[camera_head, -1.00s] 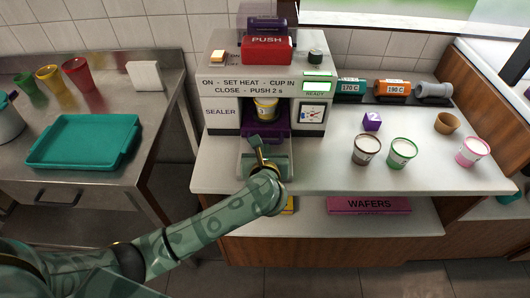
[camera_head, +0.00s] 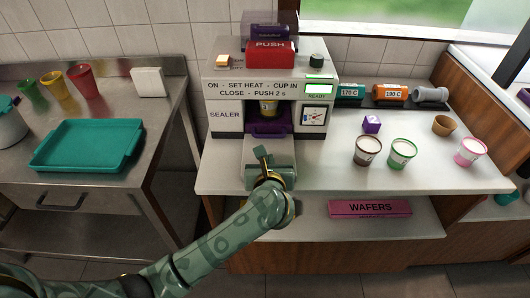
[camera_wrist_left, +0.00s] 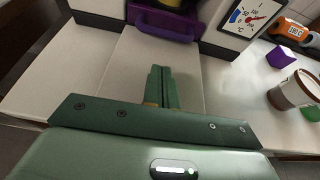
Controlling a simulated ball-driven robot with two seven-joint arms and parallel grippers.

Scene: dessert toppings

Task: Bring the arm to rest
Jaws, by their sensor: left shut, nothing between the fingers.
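My left gripper (camera_head: 261,156) is in front of the sealer (camera_head: 222,116), over the pale slab that juts from its base. In the left wrist view its two green fingers (camera_wrist_left: 161,72) are together with nothing between them. A yellow cup (camera_head: 268,108) sits inside the sealer's opening, behind a purple drawer front (camera_head: 270,127). The gripper is apart from the cup. My right gripper does not show.
A purple cube (camera_head: 372,124), a brown-rimmed cup (camera_head: 367,150), a green-rimmed cup (camera_head: 402,153) and a pink cup (camera_head: 469,151) stand on the counter to the right. A teal tray (camera_head: 88,146) lies on the steel table at left. A wafers box (camera_head: 369,208) is on the lower shelf.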

